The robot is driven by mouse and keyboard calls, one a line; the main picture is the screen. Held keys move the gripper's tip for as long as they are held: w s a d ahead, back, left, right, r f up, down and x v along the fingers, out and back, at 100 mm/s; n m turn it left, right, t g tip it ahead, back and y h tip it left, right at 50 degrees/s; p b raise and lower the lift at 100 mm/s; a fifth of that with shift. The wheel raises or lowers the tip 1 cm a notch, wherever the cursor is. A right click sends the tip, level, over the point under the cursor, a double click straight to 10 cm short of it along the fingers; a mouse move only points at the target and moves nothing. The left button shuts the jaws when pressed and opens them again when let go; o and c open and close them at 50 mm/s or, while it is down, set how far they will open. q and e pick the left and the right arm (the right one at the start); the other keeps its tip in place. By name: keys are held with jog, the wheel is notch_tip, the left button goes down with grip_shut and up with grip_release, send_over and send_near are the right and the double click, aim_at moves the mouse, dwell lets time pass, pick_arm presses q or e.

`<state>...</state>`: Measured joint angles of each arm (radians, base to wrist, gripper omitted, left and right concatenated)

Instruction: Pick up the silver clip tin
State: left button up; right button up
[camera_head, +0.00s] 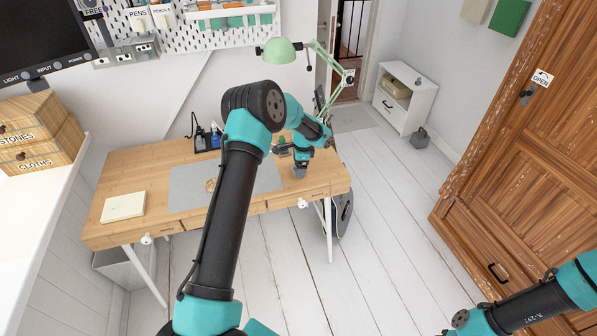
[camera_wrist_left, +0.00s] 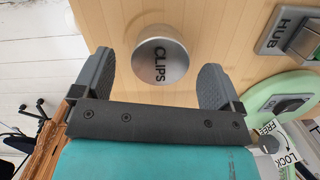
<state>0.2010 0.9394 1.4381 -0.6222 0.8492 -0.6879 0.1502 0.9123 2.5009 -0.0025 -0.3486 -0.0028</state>
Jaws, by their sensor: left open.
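The silver clip tin (camera_wrist_left: 162,60) is round, with CLIPS on its lid. It stands on the wooden desk in the left wrist view, near the desk edge. My left gripper (camera_wrist_left: 155,66) is open, with one dark finger on each side of the tin and a gap on both sides. The tin's lower part and its height below the fingers cannot be judged. In the head view my left gripper (camera_head: 300,171) points down over the right end of the desk, and I cannot make out the tin there. My right gripper is out of view.
A green lamp (camera_head: 280,51) stands at the back right of the desk; its pale green base (camera_wrist_left: 268,92) and a grey HUB box (camera_wrist_left: 290,32) lie right of the tin. A grey mat (camera_head: 183,187) and a cream pad (camera_head: 123,206) lie on the desk (camera_head: 150,166).

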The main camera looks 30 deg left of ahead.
pick_arm(q)
jog(key=shift+s+a+f, duration=0.1)
jog(key=shift+a+f, duration=0.05)
jog(key=shift+f, duration=1.25)
jog(key=shift+c, duration=0.4)
jog(key=c, duration=1)
jog(key=shift+o, duration=0.2)
jog(key=shift+r, duration=0.1)
jog(key=shift+r, duration=0.55)
jog(key=shift+s+r, duration=0.2)
jog(key=shift+r, duration=1)
jog(key=s+d+r, duration=0.1)
jog(key=s+d, duration=0.7)
jog(key=s, duration=0.5)
jog(key=shift+d+r, duration=0.2)
jog(key=shift+s, duration=0.1)
